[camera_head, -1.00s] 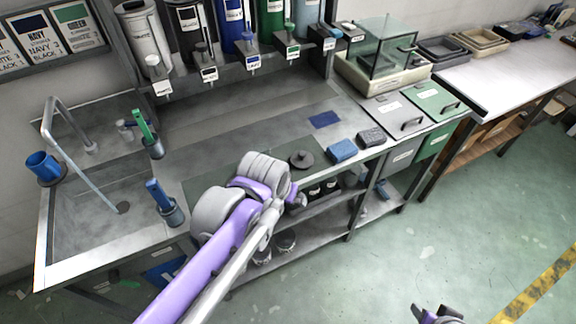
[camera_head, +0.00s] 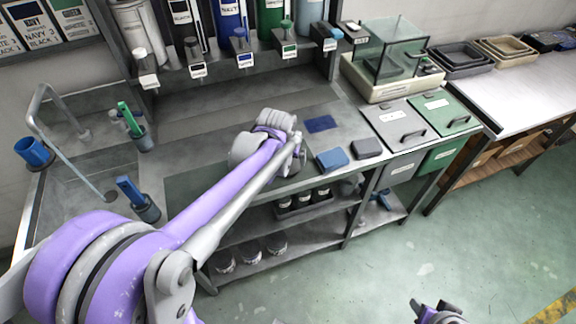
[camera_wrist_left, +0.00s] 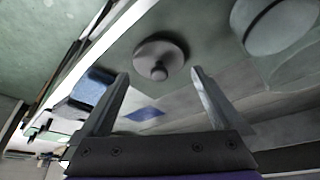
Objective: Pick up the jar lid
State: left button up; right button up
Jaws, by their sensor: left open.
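The jar lid (camera_wrist_left: 160,57), a dark round disc with a central knob, lies on the grey counter in the left wrist view. My left gripper (camera_wrist_left: 159,73) is open and empty, its two fingers apart on either side of the knob in that picture. The lid appears beyond the fingertips, with no contact visible. In the head view my left arm's wrist (camera_head: 268,142) hides the lid and the left fingers. My right gripper (camera_head: 437,312) shows only partly at the bottom edge, away from the counter.
A blue block (camera_head: 332,160) and a grey block (camera_head: 367,148) lie by the counter's front edge. A blue patch (camera_head: 321,124) lies behind them. A large grey round thing (camera_wrist_left: 283,22) is near the lid in the wrist view. Dispensers stand at the back.

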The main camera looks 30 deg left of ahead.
aim_at(288, 162)
pick_arm(q)
jog(key=x, duration=0.3)
jog(key=shift+f, duration=0.35)
jog(key=c, duration=1)
jog(key=shift+r, duration=0.1)
